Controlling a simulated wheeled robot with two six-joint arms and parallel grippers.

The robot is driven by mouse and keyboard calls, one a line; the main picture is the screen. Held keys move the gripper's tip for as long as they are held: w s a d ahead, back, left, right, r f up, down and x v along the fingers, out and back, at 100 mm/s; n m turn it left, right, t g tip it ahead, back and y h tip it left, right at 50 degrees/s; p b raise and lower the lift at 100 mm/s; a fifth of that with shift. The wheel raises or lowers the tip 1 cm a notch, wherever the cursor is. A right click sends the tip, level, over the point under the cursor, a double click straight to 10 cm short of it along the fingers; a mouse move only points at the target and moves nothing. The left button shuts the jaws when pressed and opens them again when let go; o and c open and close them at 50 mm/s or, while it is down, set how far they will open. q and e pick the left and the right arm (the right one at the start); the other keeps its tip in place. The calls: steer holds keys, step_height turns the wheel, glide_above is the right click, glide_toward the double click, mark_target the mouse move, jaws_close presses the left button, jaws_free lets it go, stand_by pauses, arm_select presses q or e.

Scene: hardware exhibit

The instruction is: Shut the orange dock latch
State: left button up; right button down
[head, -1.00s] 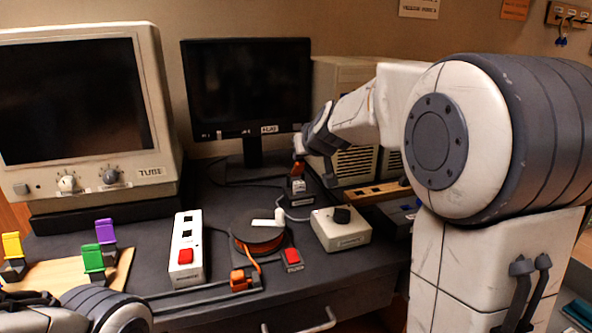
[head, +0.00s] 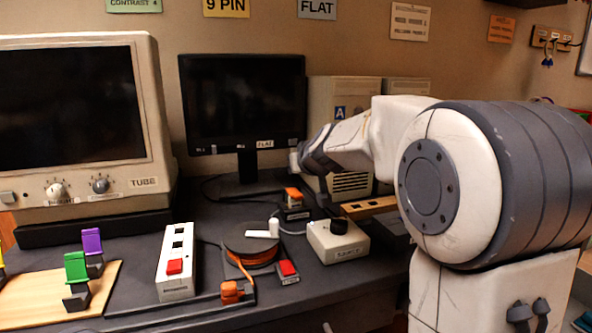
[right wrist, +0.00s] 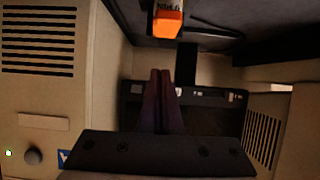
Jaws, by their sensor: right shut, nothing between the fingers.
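The orange dock latch (head: 292,195) sits low on top of a small dark dock (head: 294,214), in front of the dark monitor in the head view. In the right wrist view the orange latch (right wrist: 168,23) shows at the top, beside a small white label. My right gripper (right wrist: 161,78) is shut and empty, its two dark fingers together. The fingers and the latch appear apart in the wrist view. In the head view my right arm's wrist is just above and behind the dock, and the fingertips are hard to make out. My left gripper is out of view.
A grey box with a black knob (head: 338,250), a cable reel (head: 250,250) and a red-switch block (head: 288,271) stand near the dock. A white power strip (head: 176,268) is further left. The monitor (head: 243,105) and a beige case (head: 343,100) stand behind.

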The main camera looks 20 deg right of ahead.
steer(key=shift+r+p, duration=0.5)
steer(key=shift+r, duration=0.05)
step_height(320, 180, up, 3)
steer(key=p, duration=0.3)
steer(key=b, duration=0.5)
glide_toward(295, 193)
step_height(295, 193, up, 2)
steer(key=shift+s+r, duration=0.25)
steer(key=shift+s, duration=0.05)
